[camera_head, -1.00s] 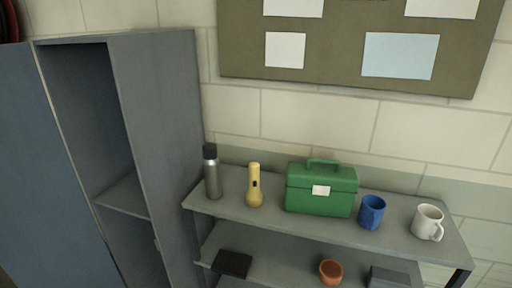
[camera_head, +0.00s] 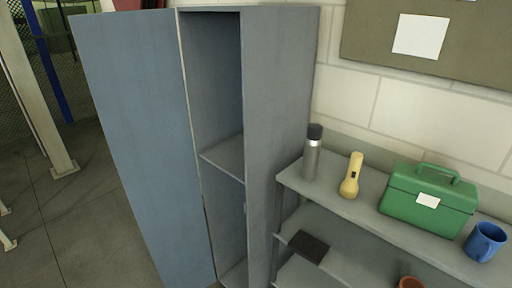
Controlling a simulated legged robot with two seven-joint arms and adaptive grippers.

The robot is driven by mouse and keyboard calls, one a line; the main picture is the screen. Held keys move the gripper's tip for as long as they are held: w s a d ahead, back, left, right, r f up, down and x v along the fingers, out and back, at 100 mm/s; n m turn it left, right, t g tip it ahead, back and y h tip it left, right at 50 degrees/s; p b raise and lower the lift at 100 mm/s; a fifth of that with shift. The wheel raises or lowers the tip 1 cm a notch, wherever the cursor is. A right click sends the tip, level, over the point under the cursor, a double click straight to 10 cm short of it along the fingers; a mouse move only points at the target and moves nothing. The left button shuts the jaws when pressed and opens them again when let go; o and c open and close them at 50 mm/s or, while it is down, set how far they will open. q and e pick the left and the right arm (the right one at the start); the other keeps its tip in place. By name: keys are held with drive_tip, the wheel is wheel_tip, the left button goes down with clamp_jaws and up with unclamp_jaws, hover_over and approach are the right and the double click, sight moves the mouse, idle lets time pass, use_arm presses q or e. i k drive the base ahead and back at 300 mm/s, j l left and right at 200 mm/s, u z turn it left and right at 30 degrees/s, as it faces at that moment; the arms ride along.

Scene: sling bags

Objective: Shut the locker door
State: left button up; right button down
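The locker (camera_head: 280,130) is a tall grey metal cabinet against the wall, left of the shelf unit. Its blue-grey door (camera_head: 145,130) stands wide open, swung out to the left of the opening. The locker's inside shows an inner shelf (camera_head: 226,156) and looks empty in the part I can see. The lower end of the door runs close to the bottom of the picture. Neither of my grippers is in view.
A grey shelf unit (camera_head: 352,208) stands right of the locker, holding a flask (camera_head: 312,155), a yellow flashlight (camera_head: 351,176), a green toolbox (camera_head: 428,200) and a blue mug (camera_head: 485,242). A black flat item (camera_head: 309,246) lies below. Open floor (camera_head: 90,220) lies left of the door, near a post (camera_head: 45,110).

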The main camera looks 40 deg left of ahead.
sight(130, 62)
drive_tip(key=k+j, duration=0.1)
drive_tip(key=j, duration=0.3)
drive_tip(key=k+j+z, duration=0.1)
drive_tip(key=j, duration=0.3)
drive_tip(key=k+j, duration=0.1)
drive_tip(key=j, duration=0.3)
drive_tip(key=k+j+z, duration=0.15)
drive_tip(key=j, duration=0.6)
drive_tip(key=k+j+z, duration=0.1)
drive_tip(key=j, duration=0.25)
drive_tip(key=k+j+z, duration=0.1)
drive_tip(key=j, duration=0.35)
drive_tip(key=k+j+z, duration=0.1)
drive_tip(key=j, duration=0.35)
drive_tip(key=k+j+z, duration=0.1)
drive_tip(key=j, duration=0.35)
drive_tip(key=k+j+z, duration=0.1)
drive_tip(key=j, duration=0.3)
drive_tip(key=k+j+z, duration=0.1)
drive_tip(key=k+j, duration=0.15)
drive_tip(key=j, duration=0.15)
drive_tip(key=k+j+z, duration=0.1)
drive_tip(key=j, duration=0.35)
drive_tip(key=k+j+z, duration=0.1)
drive_tip(key=k+j, duration=0.15)
drive_tip(key=j, duration=0.1)
